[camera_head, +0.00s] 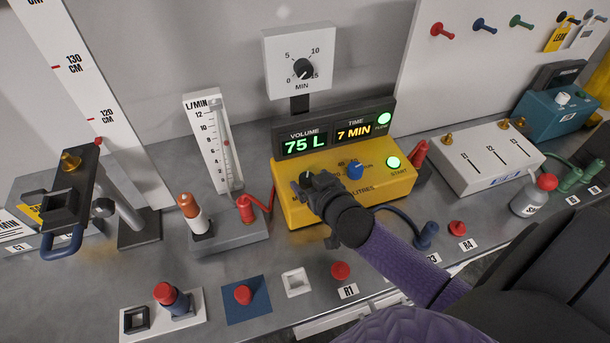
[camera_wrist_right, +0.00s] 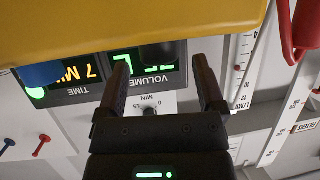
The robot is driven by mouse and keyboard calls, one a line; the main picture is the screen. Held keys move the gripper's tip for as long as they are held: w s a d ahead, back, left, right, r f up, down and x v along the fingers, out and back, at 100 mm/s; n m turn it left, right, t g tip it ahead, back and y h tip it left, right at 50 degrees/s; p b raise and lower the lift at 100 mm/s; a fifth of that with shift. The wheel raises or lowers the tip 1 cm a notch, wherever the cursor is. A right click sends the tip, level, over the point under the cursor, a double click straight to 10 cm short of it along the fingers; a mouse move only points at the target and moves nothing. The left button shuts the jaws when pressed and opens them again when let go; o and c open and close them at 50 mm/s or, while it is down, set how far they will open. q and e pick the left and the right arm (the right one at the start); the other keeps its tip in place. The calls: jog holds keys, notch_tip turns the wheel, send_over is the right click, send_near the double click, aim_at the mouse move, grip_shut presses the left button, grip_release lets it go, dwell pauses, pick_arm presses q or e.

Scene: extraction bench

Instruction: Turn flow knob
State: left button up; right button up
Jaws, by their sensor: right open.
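A yellow control box (camera_head: 290,213) stands mid-bench, with displays reading 75 L and 7 MIN. It carries a blue knob (camera_head: 355,170) and a green START button (camera_head: 393,162). My right gripper (camera_head: 310,181) is over the left part of its top and hides what is there. In the wrist view my open right gripper (camera_wrist_right: 163,62) has a dark shape, possibly a knob, between its fingertips; contact cannot be told. The blue knob is outside the fingers. No knob labelled flow can be read; a flow meter (camera_head: 214,150) stands to the left. My left gripper is not in view.
A dial (camera_head: 303,69) marked in MIN is above the displays. A red fitting (camera_head: 245,208) and hose are close left of the box. A white box (camera_head: 487,160) is right. Red plugs and small plates line the bench front.

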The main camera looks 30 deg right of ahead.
jog(key=x, duration=0.2)
jog(key=shift+w+f, duration=0.15)
jog(key=shift+w, duration=0.3)
